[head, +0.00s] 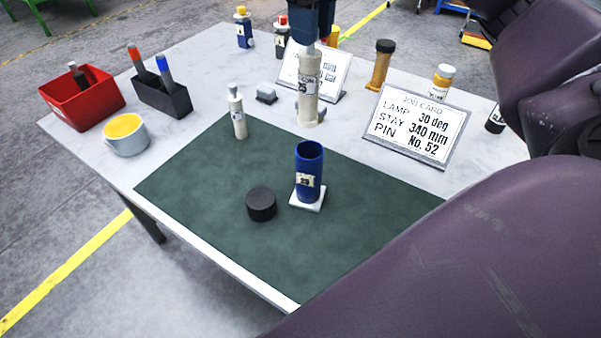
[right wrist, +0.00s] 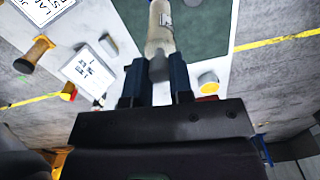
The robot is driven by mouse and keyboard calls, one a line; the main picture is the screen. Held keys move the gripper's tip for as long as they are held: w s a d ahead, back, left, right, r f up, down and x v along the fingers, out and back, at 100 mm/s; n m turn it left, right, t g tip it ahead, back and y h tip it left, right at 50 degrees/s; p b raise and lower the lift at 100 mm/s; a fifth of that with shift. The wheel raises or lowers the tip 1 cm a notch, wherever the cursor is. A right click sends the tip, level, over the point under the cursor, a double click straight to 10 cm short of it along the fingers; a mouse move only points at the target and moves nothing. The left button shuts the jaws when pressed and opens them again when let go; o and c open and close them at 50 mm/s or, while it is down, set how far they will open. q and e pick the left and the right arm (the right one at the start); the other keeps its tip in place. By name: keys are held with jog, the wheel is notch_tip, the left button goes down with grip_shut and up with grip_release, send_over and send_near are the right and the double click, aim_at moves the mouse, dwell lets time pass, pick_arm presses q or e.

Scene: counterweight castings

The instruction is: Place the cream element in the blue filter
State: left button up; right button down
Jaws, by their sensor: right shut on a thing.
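The cream element (head: 308,88) is a tall pale cylinder with a dark-printed label. My right gripper (head: 314,44) is shut on its top end from above, and it hangs upright behind the mat's far edge. In the right wrist view the cream element (right wrist: 160,30) extends away from between the blue fingers (right wrist: 155,78). The blue filter (head: 309,178) is an upright, open-topped blue cylinder with a cream label, on a small white base on the green mat. It is in front of and apart from the element. I cannot tell whether the element's lower end touches the table. My left gripper is not in view.
A black cap (head: 261,203) lies left of the filter. A small cream bottle (head: 237,112) stands at the mat's far left. A sign card (head: 418,125) and several bottles stand behind. A red bin (head: 82,97), pen holder (head: 161,95) and cup (head: 126,135) are left. The front mat (head: 300,250) is clear.

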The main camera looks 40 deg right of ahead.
aim_at(312, 79)
notch_tip(312, 79, down, 20)
jog(key=b, duration=0.1)
dwell(0.5)
jog(key=shift+s+d, duration=0.1)
jog(key=shift+f, duration=0.25)
jog(key=c, duration=1)
grip_release()
jog(key=shift+r, duration=0.1)
jog(key=shift+r, duration=0.1)
notch_tip(312, 79, up, 12)
jog(key=shift+r, duration=0.1)
